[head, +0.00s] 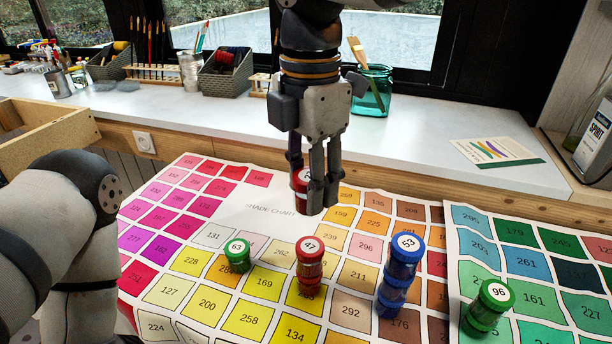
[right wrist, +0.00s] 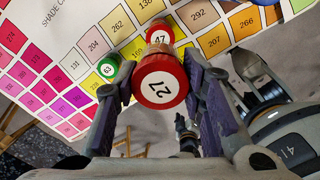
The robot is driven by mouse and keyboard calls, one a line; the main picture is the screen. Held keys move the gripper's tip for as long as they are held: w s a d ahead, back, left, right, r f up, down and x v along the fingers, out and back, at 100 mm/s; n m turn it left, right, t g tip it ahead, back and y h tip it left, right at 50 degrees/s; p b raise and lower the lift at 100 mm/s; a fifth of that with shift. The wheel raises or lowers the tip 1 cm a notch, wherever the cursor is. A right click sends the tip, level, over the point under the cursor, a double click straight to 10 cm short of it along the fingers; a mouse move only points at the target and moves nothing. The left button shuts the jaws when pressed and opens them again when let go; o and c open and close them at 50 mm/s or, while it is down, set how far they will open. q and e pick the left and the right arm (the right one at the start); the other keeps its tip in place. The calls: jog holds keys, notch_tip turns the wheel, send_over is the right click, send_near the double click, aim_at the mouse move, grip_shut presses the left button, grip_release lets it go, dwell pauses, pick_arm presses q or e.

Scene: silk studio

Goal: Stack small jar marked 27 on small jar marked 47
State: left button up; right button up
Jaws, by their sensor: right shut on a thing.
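My right gripper (head: 315,195) hangs over the shade chart, shut on the small red-lidded jar marked 27 (head: 300,182). Fingers hide part of that jar in the head view. In the right wrist view its lid, marked 27 (right wrist: 160,80), sits between the two fingers. The red-lidded jar marked 47 (head: 310,247) stands upright on the chart, nearer the front than the held jar and apart from it. Its lid, marked 47 (right wrist: 160,36), also shows in the right wrist view, just beyond the held jar. My left gripper is out of view; only my left arm shows.
A green jar marked 63 (head: 237,253) stands left of jar 47. A blue stack topped by 53 (head: 403,255) stands to its right. A green jar marked 96 (head: 485,308) is at front right. A counter (head: 230,125) with brushes and baskets lies behind.

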jog(key=shift+f, duration=0.4)
notch_tip(320, 180, down, 6)
jog(key=shift+d+r+b, duration=0.1)
jog(key=shift+b, duration=0.45)
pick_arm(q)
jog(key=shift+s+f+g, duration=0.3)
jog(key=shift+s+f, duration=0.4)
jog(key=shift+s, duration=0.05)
pick_arm(e)
jog(key=shift+f, duration=0.7)
jog(key=o, duration=1.2)
jog(key=shift+o, duration=0.2)
